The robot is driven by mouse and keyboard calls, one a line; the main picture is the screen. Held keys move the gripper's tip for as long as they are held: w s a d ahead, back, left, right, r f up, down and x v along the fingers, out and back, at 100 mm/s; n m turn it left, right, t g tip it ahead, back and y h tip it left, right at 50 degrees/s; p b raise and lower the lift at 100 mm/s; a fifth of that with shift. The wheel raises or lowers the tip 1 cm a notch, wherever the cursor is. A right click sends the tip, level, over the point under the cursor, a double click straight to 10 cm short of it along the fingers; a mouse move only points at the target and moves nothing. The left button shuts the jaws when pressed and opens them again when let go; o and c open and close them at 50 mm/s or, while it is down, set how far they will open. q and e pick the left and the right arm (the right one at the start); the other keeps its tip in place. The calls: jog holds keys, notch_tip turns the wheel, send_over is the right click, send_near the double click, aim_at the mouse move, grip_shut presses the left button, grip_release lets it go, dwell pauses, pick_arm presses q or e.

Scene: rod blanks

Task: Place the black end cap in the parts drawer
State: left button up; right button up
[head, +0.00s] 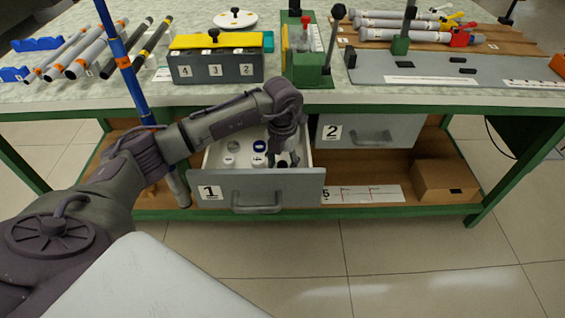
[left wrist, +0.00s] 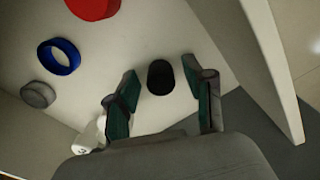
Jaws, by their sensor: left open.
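The parts drawer (head: 300,186), labelled 1, is pulled open under the bench. My left gripper (head: 286,160) reaches down into its right part from above. In the left wrist view the black end cap (left wrist: 160,77) is between and just beyond the spread fingertips of my left gripper (left wrist: 162,88), against the pale drawer floor (left wrist: 205,35). A gap shows on both sides of the cap, so the fingers are open and not gripping it. I cannot tell the cap apart in the head view, where my gripper covers that spot. My right gripper is not in view.
A blue ring-shaped cap (left wrist: 59,57), a red cap (left wrist: 92,6) and a grey cap (left wrist: 38,95) lie in the drawer to the left. The drawer's wall (left wrist: 268,60) rises close on the right. Closed drawer 2 (head: 385,131) and a cardboard box (head: 445,180) are farther right.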

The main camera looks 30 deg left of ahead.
aim_at(283, 162)
pick_arm(q)
notch_tip(283, 162, up, 3)
jog(key=shift+r+p, duration=0.1)
jog(key=shift+p, duration=0.3)
notch_tip(283, 162, up, 9)
jog(key=p, duration=0.1)
jog(key=shift+p, duration=0.3)
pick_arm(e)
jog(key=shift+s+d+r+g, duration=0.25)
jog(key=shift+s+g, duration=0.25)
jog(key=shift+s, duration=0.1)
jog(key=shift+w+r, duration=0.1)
